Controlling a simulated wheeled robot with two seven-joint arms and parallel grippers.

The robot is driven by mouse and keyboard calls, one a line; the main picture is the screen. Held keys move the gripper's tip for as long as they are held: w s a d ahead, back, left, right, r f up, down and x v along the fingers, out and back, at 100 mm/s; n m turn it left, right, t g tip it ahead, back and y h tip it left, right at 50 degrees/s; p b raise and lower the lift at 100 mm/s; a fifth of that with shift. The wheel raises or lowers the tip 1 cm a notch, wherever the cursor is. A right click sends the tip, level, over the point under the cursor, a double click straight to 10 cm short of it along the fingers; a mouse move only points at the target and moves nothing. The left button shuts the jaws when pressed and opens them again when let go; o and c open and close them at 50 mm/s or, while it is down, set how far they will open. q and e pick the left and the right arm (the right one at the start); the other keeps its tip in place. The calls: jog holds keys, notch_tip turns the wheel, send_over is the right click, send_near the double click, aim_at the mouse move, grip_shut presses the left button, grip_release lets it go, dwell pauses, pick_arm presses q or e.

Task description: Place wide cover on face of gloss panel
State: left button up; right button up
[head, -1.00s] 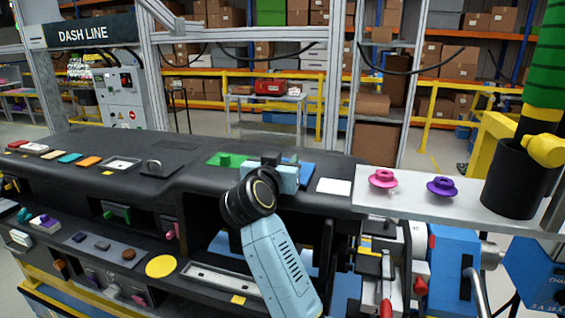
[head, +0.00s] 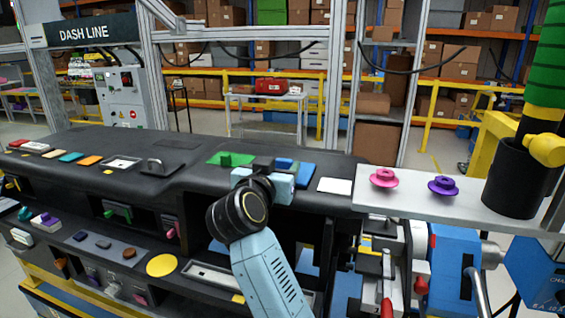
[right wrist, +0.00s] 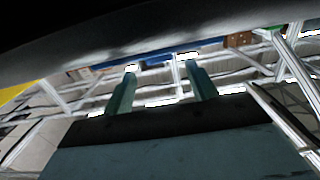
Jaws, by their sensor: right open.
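I cannot tell for sure which piece is the wide cover or which surface is the gloss panel. A green plate with a raised green block (head: 226,159) and a blue plate with a raised blue block (head: 285,164) lie on the dashboard top, just behind my right gripper (head: 263,186). A flat white panel (head: 335,186) lies to their right. In the right wrist view the two fingers of my right gripper (right wrist: 160,76) stand apart with nothing between them. A dark surface (right wrist: 110,28) spans the top of that view. My left gripper is not in view.
The black dashboard (head: 60,150) carries several small coloured pieces at left. A metal shelf (head: 410,205) at right holds a pink knob (head: 384,178), a purple knob (head: 443,186) and a black cup (head: 512,180). A yellow disc (head: 161,266) lies on the lower ledge.

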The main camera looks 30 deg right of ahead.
jog(key=v, duration=0.7)
jog(key=shift+s+a, duration=0.25)
jog(key=shift+a, duration=0.05)
